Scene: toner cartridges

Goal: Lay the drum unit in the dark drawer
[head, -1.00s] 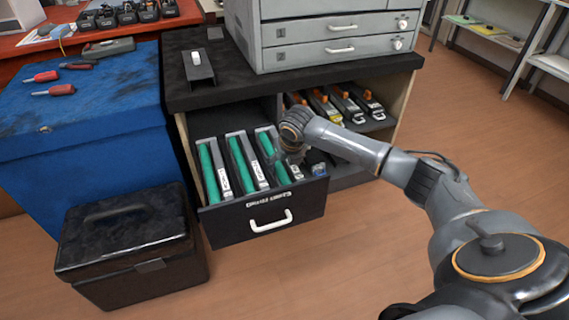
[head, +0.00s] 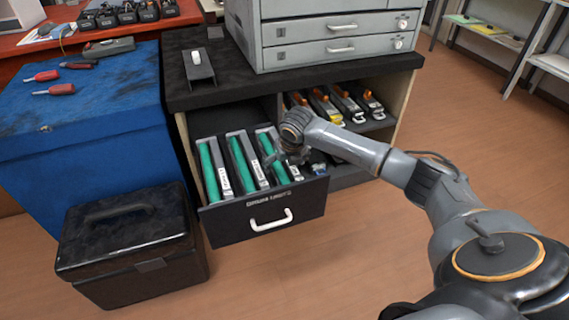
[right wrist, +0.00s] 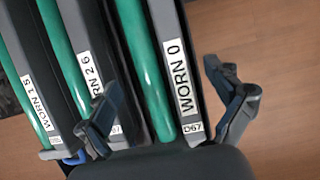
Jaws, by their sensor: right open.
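The dark drawer (head: 232,227) is pulled out of the cabinet. Three drum units with green rollers and grey frames lie side by side in it: a left one (head: 211,172), a middle one (head: 242,165) and a right one (head: 274,158). My right gripper (head: 291,160) is over the right one and hides part of it. In the right wrist view its fingers (right wrist: 165,85) are spread on either side of this drum unit (right wrist: 150,75), labelled "WORN 0", with a gap at the right finger. My left gripper is out of view.
The cabinet's open shelf (head: 375,124) holds several orange-tipped cartridges right of the drawer. A grey drawer unit (head: 300,40) stands on the cabinet. A black case (head: 130,240) stands on the floor at left, beside a blue bench (head: 90,120). The floor in front is clear.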

